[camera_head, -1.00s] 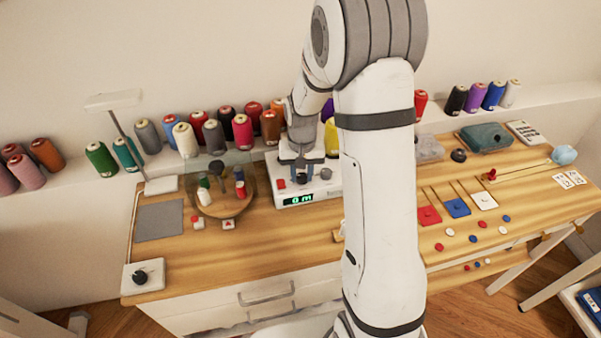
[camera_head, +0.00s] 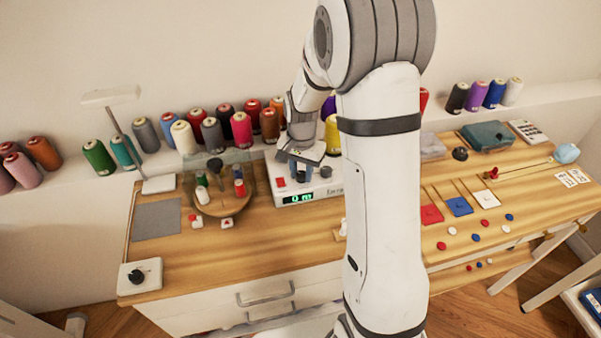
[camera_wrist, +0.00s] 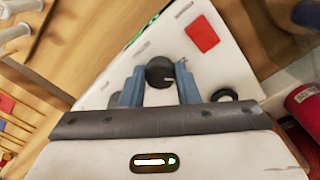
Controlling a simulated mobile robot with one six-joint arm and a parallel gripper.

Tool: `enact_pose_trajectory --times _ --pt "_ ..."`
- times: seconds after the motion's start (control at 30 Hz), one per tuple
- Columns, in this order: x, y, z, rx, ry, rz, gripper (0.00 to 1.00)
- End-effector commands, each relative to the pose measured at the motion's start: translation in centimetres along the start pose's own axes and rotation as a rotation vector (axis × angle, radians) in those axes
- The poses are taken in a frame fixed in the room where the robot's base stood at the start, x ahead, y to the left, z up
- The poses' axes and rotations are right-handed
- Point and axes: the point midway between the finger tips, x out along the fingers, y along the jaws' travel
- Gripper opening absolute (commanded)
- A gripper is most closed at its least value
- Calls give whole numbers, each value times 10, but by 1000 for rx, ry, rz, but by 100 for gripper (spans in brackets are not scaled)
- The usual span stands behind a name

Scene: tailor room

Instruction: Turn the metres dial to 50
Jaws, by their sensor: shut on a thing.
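The white winder box (camera_head: 283,201) stands on the table, with a green display (camera_head: 298,198) reading "0 m" and a red button (camera_head: 280,182). My gripper (camera_head: 301,170) points down onto its top. In the wrist view, the blue fingers of my gripper (camera_wrist: 160,70) are shut on a black dial (camera_wrist: 159,73), one finger on each side. A pale mark shows at the dial's edge; its scale is not readable. A second black knob (camera_wrist: 225,95) is on the box, beside my gripper; it shows in the head view (camera_head: 326,172).
Several thread cones stand on the ledge behind the box. A clear-shielded round wooden stand (camera_head: 222,206) with small spools is close on the left. A lamp (camera_head: 158,185) stands farther left. My arm hides part of the table's middle.

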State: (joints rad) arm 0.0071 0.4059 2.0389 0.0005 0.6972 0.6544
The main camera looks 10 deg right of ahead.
Motion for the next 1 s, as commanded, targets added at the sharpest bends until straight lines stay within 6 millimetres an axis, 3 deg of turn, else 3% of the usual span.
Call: enact_pose_trajectory --times 0.43,1.0 --pt "0 -1 0 265 2 -1 6" --pt "-1 -1 0 319 2 -1 6"
